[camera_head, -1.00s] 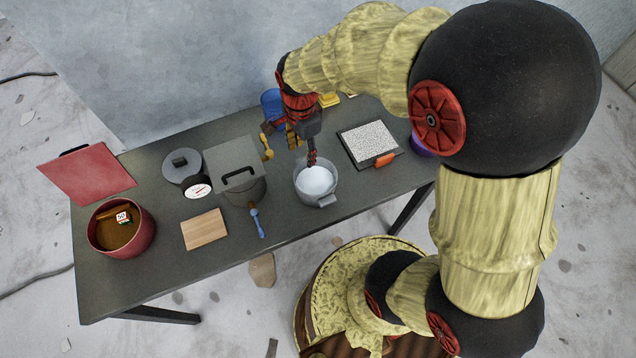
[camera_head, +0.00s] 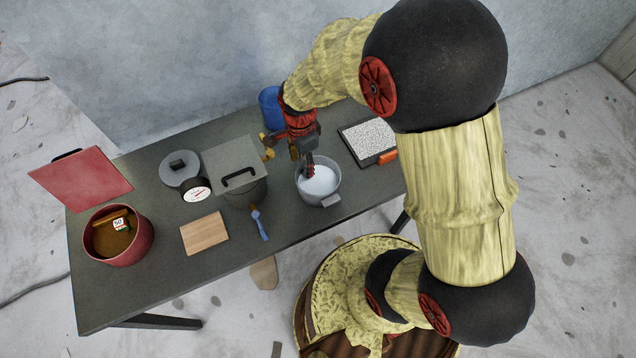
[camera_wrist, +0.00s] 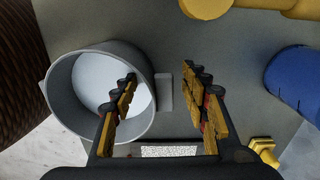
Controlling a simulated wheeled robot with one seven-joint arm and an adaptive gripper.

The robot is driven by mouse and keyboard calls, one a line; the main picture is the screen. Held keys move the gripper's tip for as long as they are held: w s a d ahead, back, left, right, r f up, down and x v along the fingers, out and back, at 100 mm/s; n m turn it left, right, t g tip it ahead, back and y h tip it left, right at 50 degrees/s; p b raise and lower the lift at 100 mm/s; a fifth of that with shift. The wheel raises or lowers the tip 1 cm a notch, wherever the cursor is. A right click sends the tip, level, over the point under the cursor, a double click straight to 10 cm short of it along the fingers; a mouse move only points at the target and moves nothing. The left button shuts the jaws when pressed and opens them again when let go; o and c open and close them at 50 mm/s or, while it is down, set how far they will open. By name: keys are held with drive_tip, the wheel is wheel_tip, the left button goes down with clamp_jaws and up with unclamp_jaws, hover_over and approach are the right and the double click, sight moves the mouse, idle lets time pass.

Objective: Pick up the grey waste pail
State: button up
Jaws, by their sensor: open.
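The grey pail (camera_head: 334,187) stands upright near the front edge of the table, with white contents and a small tab on its rim. My gripper (camera_head: 308,172) is open, pointing down at the pail's left and back part. In the wrist view, the pail (camera_wrist: 60,103) fills the left side. My gripper (camera_wrist: 161,78) shows one finger over the pail's opening and the other outside its rim. The rim and a grey tab (camera_wrist: 164,92) lie between the fingers in this view. I cannot tell whether either finger touches the pail.
Left of the pail are a dark pot with a raised square lid (camera_head: 232,160), a blue-handled brush (camera_head: 260,224) and a wooden board (camera_head: 204,233). A red pot (camera_head: 135,245) stands at far left. A blue container (camera_head: 270,105) is behind; a speckled tray (camera_head: 368,140) is right.

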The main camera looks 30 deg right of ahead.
drive_tip(key=shift+c, duration=0.5)
clamp_jaws()
